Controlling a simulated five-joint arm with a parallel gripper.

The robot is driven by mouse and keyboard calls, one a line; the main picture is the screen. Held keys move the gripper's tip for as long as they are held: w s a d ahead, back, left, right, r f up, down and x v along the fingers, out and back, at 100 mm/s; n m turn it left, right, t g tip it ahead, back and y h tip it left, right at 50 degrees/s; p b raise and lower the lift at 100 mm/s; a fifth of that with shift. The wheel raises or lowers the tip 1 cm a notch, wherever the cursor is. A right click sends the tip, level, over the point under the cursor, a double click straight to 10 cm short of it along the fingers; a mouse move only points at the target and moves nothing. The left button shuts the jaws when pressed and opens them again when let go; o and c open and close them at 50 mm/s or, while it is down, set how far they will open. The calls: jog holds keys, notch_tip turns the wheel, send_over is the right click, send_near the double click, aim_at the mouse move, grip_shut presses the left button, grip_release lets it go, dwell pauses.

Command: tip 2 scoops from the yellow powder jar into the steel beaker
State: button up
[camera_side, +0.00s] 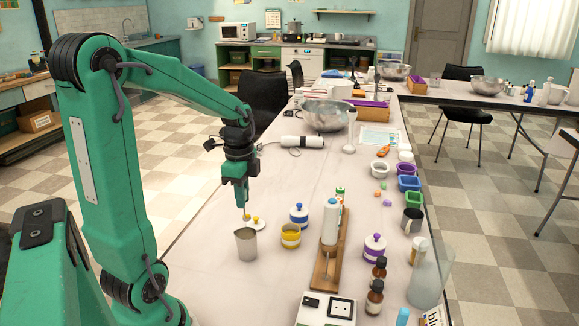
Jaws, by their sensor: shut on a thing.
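My gripper (243,203) points down above the steel beaker (246,246), a little behind it in the picture. It is shut on a small thin thing, apparently the scoop (246,215), with a bit of yellow at its lower end. I cannot tell whether that yellow is powder. The beaker stands upright near the table's left edge; its contents are not clear. A white lid with a yellow knob (256,222) lies behind the beaker, partly hidden by the scoop.
A blue-banded lidded jar (299,216) stands behind the yellow one. A wooden rack (325,270) with a white bottle (330,222) is to the right, then a purple-banded jar (374,249) and brown bottles (375,296). A scale (326,308) is in front. The table between beaker and yellow jar is clear.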

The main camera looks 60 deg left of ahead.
aim_at(244, 232)
jog(key=shift+s, duration=0.2)
jog(key=shift+f, duration=0.15)
jog(key=shift+o, duration=0.2)
jog(key=shift+f, duration=5)
jog(key=shift+s+d+f, duration=0.1)
jog(key=shift+f, duration=0.45)
grip_shut()
jog(key=shift+r, duration=0.1)
jog(key=shift+r, duration=6.3)
jog(key=shift+w, duration=0.2)
